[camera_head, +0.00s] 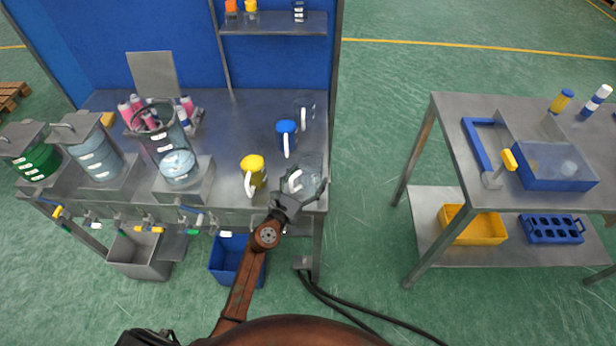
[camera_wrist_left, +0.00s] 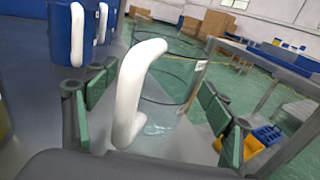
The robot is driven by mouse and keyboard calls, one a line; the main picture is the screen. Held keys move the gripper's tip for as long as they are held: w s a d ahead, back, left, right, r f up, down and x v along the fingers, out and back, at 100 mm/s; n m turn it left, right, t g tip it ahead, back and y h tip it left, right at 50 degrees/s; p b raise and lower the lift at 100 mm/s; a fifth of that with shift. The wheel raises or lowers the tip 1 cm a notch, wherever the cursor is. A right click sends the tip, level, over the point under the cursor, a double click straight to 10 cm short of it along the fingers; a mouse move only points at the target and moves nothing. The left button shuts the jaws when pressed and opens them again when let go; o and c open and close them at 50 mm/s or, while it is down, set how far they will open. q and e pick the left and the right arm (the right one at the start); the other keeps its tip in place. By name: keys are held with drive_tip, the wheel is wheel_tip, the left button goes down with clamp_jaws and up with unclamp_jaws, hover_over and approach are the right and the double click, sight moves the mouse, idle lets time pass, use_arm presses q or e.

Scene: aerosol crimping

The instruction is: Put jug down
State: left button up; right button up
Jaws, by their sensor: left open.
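A clear jug with a white handle (camera_head: 296,180) stands on the metal bench near its front right corner. My left gripper (camera_head: 305,188) is at the jug, open, with one finger on either side. In the left wrist view the white handle (camera_wrist_left: 138,88) stands upright between the spread green finger pads, apart from both. The jug's clear body (camera_wrist_left: 172,92) shows faintly behind the handle. My right gripper is in neither view.
A yellow jug (camera_head: 253,170) stands just left of the clear jug, and a blue jug (camera_head: 287,130) stands behind it. Another clear jug (camera_head: 304,108) is farther back. Tanks and valves fill the bench's left side. A second table (camera_head: 462,118) stands apart at right.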

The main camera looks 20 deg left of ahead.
use_arm(q)
drive_tip(key=shift+r, duration=0.15)
drive_tip(key=shift+s, duration=0.2)
drive_tip(key=s+a, duration=0.2)
drive_tip(key=s, duration=0.9)
drive_tip(key=shift+s+r+p, duration=0.15)
drive_tip(key=shift+s+p, duration=0.05)
drive_tip(key=shift+p, duration=0.25)
drive_tip(key=shift+a, duration=0.1)
